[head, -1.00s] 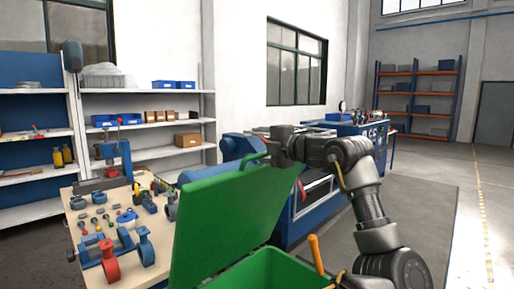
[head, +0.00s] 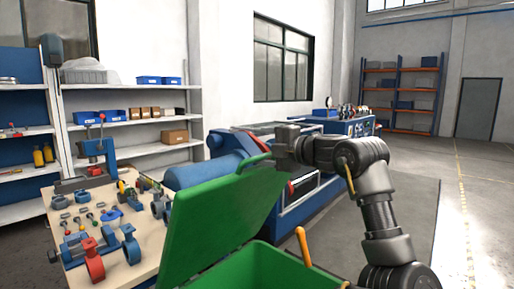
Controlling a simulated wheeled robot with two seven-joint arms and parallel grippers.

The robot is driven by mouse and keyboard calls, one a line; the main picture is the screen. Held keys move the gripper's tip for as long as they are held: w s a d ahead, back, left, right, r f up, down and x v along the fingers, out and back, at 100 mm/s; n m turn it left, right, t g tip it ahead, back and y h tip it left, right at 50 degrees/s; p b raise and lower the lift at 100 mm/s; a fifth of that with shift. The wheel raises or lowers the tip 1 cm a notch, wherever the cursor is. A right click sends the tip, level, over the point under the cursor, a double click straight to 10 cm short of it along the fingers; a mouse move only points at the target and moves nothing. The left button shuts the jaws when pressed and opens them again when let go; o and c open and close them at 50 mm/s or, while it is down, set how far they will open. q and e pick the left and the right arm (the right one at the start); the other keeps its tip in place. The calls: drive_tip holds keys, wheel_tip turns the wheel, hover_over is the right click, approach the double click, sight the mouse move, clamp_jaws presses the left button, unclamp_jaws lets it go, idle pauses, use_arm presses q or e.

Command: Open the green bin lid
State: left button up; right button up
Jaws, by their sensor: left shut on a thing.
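The green bin lid (head: 215,222) stands raised and tilted at the near centre, left of the opening of the green bin (head: 262,262). The bin is cut off by the bottom of the picture, and its inside shows partly. A green handle (head: 251,161) sits along the lid's upper edge. My left gripper (head: 272,155) is at this upper edge, shut on the lid by its handle. Its fingertips are small and partly hidden. The arm behind it rises from the lower right. My right gripper is not in view.
A workbench (head: 140,265) with valves and tools stands left of the lid. A blue machine (head: 310,196) is behind the bin and gripper. An orange handle (head: 302,246) sticks up beside the bin. Open floor (head: 415,205) lies to the right.

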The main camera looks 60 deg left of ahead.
use_arm(q)
drive_tip(key=shift+o, duration=0.6)
drive_tip(key=shift+r+v, duration=0.15)
drive_tip(key=shift+v, duration=0.45)
drive_tip(key=shift+r+v, duration=0.15)
drive_tip(key=shift+v, duration=0.5)
drive_tip(key=shift+w+d, duration=0.15)
drive_tip(key=shift+d, duration=0.45)
drive_tip(key=shift+c, duration=0.8)
drive_tip(key=shift+d+f, duration=0.1)
drive_tip(key=shift+d, duration=0.2)
drive_tip(key=c, duration=0.6)
drive_tip(key=shift+d+b, duration=0.3)
drive_tip(key=shift+d, duration=0.8)
drive_tip(key=shift+w+f, duration=0.15)
drive_tip(key=shift+f, duration=0.3)
drive_tip(key=shift+f, duration=0.1)
